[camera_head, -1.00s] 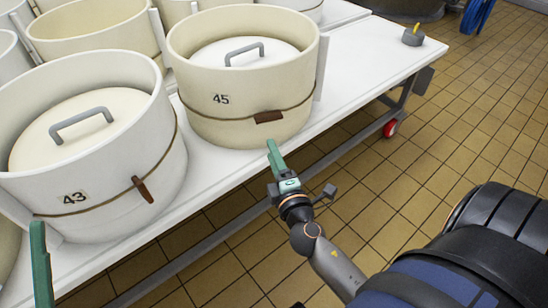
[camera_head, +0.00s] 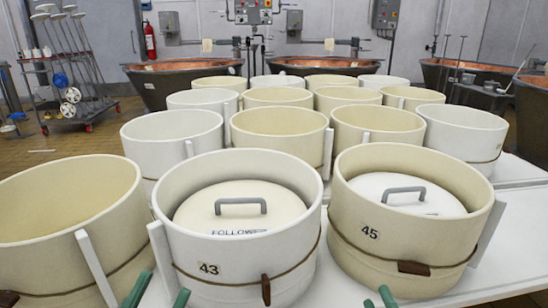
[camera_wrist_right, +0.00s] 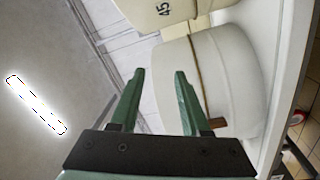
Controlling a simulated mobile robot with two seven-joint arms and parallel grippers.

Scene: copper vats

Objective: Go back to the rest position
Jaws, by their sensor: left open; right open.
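My left gripper (camera_head: 160,294) shows at the bottom edge of the head view, its two green fingertips apart, in front of the mould marked 43 (camera_head: 209,269). My right gripper (camera_head: 378,300) shows only its green fingertips at the bottom edge, in front of the mould marked 45 (camera_head: 371,233). In the right wrist view the right gripper (camera_wrist_right: 158,76) is open, with nothing between its fingers.
Several cream and white round moulds crowd the white table (camera_head: 520,225). Moulds 43 and 45 hold lids with grey handles (camera_head: 240,205). Copper vats (camera_head: 180,82) stand behind. A tool rack on wheels (camera_head: 65,90) is at the left, with open tiled floor (camera_head: 55,150) near it.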

